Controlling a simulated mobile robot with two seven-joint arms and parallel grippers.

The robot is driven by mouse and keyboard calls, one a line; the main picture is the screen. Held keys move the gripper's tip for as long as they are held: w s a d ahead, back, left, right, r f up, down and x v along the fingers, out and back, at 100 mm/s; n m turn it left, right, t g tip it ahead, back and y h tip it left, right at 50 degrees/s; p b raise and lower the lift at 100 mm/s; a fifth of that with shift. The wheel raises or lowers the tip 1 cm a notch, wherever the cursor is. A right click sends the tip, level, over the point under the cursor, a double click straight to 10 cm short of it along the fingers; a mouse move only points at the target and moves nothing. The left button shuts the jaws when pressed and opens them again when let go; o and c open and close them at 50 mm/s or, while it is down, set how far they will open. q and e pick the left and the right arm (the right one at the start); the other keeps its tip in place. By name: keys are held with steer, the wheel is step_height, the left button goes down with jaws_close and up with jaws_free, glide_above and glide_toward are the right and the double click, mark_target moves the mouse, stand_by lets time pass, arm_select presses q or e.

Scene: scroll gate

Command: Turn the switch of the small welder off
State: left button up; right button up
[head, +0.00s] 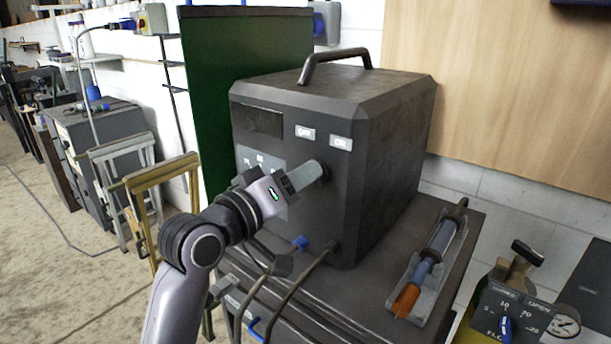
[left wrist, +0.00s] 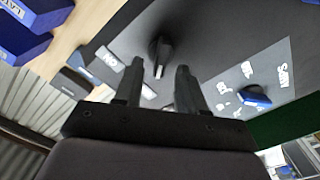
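The small welder (head: 385,130) is a dark box with a top handle, standing on a dark cart. Two white labels (head: 305,132) sit high on its front. My left gripper (head: 314,174) is at the front face, below these labels, and hides the switch there. In the left wrist view a black switch knob (left wrist: 160,52) with a white mark at its lower end shows beyond and between the open fingertips (left wrist: 158,75). An ON label (left wrist: 107,60) is left of the fingers; another label is partly hidden. I cannot tell whether the fingers touch the knob. My right gripper is not in view.
A blue knob (left wrist: 254,96) with white markings is right of the fingers. Cables (head: 290,290) hang below the welder's front. A torch-like tool in a tray (head: 432,285) lies on the cart at right. Floor is open at left.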

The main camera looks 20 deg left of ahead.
arm_select(q)
steer(key=shift+v, duration=2.4)
steer(key=s+a+f+m+g+y, duration=0.15)
steer(key=s+f, duration=0.25)
steer(key=f, duration=1.1)
steer(key=s+f+m+g+y, duration=0.2)
steer(key=s+f+g, duration=0.1)
steer(key=f, duration=1.2)
steer(key=s+f+m+g, duration=0.2)
steer(key=s+f+m, duration=0.1)
steer(key=s+f, duration=0.8)
steer(key=shift+s, duration=0.2)
steer(key=shift+a+y, duration=0.1)
steer(key=shift+y, duration=0.15)
